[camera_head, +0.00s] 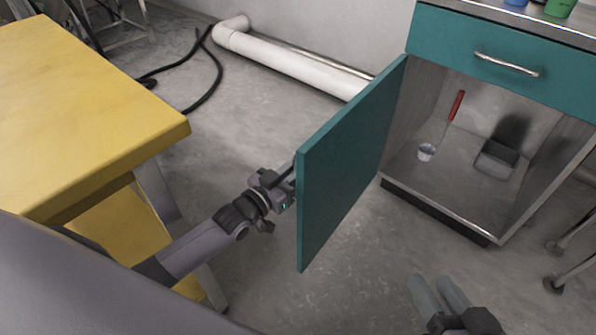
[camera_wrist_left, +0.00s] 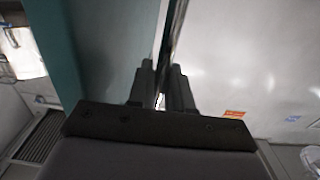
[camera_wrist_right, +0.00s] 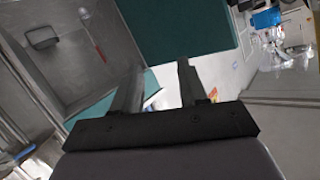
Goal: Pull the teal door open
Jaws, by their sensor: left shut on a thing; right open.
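The teal door (camera_head: 345,165) stands swung wide out from the cabinet, and the inside of the cabinet shows. My left gripper (camera_head: 290,178) is at the door's outer face, near its free edge. In the left wrist view its fingers (camera_wrist_left: 161,85) are closed around a narrow metal bar (camera_wrist_left: 178,35), which looks like the door handle. The handle is hidden in the head view. My right gripper (camera_head: 440,290) is low in front of the cabinet, apart from the door. Its fingers are spread and empty, as the right wrist view also shows (camera_wrist_right: 157,80).
A teal drawer (camera_head: 500,62) above is shut. A yellow table (camera_head: 80,110) stands at left. White pipe (camera_head: 290,62) runs along the wall.

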